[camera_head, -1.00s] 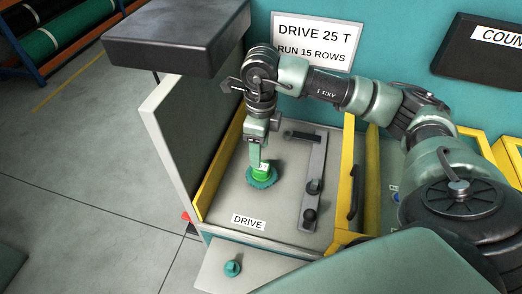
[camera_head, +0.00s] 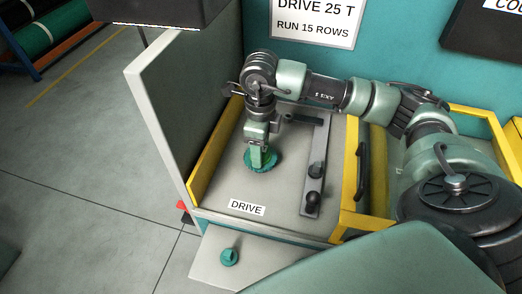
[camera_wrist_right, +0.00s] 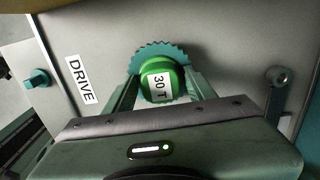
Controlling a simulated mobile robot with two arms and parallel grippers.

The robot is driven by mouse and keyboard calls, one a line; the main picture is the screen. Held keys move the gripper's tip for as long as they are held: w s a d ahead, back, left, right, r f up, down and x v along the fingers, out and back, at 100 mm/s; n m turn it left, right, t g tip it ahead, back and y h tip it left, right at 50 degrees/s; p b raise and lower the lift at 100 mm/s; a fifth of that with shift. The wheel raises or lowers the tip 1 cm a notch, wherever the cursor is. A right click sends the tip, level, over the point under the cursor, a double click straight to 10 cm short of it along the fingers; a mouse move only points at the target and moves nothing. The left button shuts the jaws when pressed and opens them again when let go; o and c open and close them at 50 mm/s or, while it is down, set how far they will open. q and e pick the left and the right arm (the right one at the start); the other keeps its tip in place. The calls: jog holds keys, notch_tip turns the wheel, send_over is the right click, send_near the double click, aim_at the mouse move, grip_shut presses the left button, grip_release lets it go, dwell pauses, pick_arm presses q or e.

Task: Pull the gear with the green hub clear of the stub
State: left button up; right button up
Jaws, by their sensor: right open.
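The gear (camera_head: 275,164) is teal and toothed, with a green hub. It sits against the grey panel above the DRIVE label. In the right wrist view the teal gear (camera_wrist_right: 160,52) shows behind its green hub (camera_wrist_right: 150,80), which bears a "30 T" label. The stub is hidden behind the gear and hub. My right gripper (camera_head: 262,158) is at the hub in the head view. In the right wrist view my right gripper (camera_wrist_right: 160,88) is open, with one finger on each side of the hub; I cannot tell whether they touch it. My left gripper is not in view.
A dark slotted bar (camera_head: 317,165) with knobs lies right of the gear. A yellow-edged guard with a dark handle (camera_head: 361,170) stands further right. A grey door (camera_head: 185,100) stands open at left. A teal knob (camera_head: 229,257) sits on the lower ledge.

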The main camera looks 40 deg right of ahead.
dwell(0.8)
grip_shut()
